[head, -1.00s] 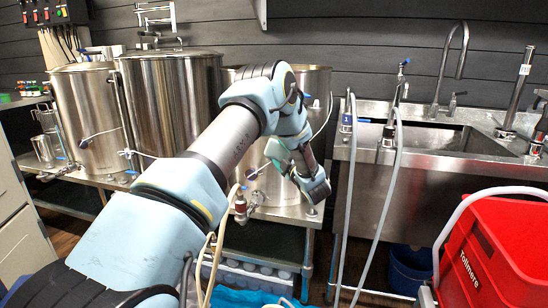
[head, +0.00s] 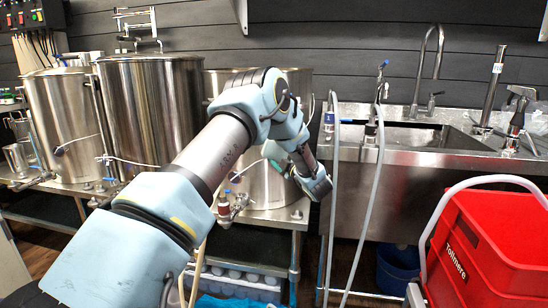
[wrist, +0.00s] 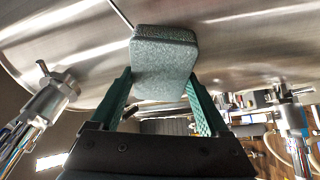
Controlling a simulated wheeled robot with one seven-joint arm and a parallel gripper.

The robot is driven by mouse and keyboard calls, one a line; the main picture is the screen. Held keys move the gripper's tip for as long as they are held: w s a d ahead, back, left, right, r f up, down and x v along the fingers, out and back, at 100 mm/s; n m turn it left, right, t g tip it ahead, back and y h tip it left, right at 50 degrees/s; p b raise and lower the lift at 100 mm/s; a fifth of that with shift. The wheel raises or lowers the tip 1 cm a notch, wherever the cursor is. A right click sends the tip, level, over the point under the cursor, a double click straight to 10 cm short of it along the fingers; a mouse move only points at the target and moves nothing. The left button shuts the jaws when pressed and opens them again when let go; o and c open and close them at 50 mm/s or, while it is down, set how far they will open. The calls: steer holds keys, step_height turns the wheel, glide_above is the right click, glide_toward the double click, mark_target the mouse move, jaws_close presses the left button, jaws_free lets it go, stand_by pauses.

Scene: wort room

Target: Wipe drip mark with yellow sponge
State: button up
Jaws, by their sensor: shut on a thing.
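My gripper (wrist: 164,88) is shut on a grey-green block, the sponge (wrist: 164,58), which looks grey-green rather than yellow here. Its two green fingers press the block from both sides. The block stands out beyond the fingertips, in front of the curved steel wall of a kettle (wrist: 240,40). I cannot tell whether it touches the steel. I cannot make out a drip mark in either view.
Two more steel kettles (head: 155,110) (head: 65,125) stand left on a steel bench. A valve (head: 226,208) juts out below my forearm. To the right are a sink (head: 420,137) with hanging hoses (head: 368,215), a red bucket (head: 490,245) and a blue bucket (head: 398,265).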

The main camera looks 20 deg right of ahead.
mark_target(266, 146)
steer(key=shift+w+a+b, duration=0.1)
steer(key=shift+w+a, duration=0.1)
steer(key=shift+a, duration=0.7)
steer(key=shift+w+a+b, duration=0.1)
steer(key=shift+w+a, duration=0.05)
steer(key=shift+a, duration=0.75)
steer(key=shift+w+a+b, duration=0.1)
steer(key=shift+w+a, duration=0.1)
steer(key=shift+a, duration=0.7)
steer(key=shift+w+a, duration=0.1)
steer(key=shift+a, duration=0.65)
steer(key=shift+c, duration=1.3)
steer(key=shift+a, duration=0.6)
steer(key=d, duration=0.1)
steer(key=d+r+b, duration=0.1)
steer(key=d, duration=0.1)
steer(key=d+r, duration=0.1)
steer(key=shift+s+d+r, duration=0.2)
steer(key=shift+s, duration=0.1)
steer(key=d, duration=0.1)
steer(key=d+b, duration=0.2)
steer(key=shift+s+d+f, duration=0.1)
steer(key=shift+s+d, duration=0.15)
steer(key=shift+d, duration=0.05)
steer(key=shift+b, duration=0.35)
